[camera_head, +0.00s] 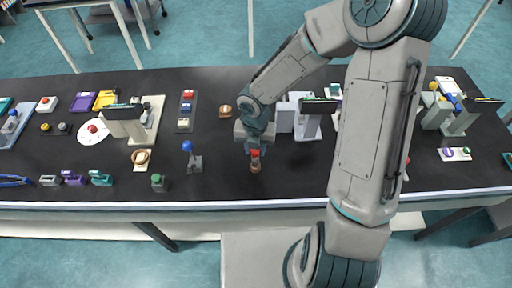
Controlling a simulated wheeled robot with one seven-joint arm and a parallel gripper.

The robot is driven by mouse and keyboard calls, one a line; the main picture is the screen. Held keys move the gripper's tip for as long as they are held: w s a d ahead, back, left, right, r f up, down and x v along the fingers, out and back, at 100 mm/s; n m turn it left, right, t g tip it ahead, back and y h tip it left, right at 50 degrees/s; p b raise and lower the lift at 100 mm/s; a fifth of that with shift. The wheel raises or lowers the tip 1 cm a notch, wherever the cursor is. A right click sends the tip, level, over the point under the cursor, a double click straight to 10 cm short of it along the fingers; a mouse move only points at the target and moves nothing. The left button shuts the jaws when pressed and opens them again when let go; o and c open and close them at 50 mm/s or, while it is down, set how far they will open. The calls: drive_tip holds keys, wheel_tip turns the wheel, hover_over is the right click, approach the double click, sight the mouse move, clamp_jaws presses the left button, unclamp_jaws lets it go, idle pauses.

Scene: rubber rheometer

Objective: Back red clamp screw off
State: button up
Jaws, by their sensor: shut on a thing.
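My gripper (254,149) points down over the dark bench, near its front edge. It is shut on the red clamp screw (255,154), whose red top shows just below the fingers. Under the red top is a small brown base (256,167) that stands on the bench. The fingers hide part of the screw, and its thread is too small to make out.
A blue-topped stand (194,162) and a green-topped block (158,183) are to the left. A white machine with a screen (309,120) stands close behind on the right. A small orange-brown round piece (225,111) lies behind left. The bench between is clear.

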idle(0.3)
drive_tip(key=n, duration=0.5)
drive_tip(key=shift+n, duration=2.3)
drive_tip(key=n, duration=0.4)
drive_tip(key=shift+s+n, duration=0.1)
drive_tip(key=shift+n, duration=0.2)
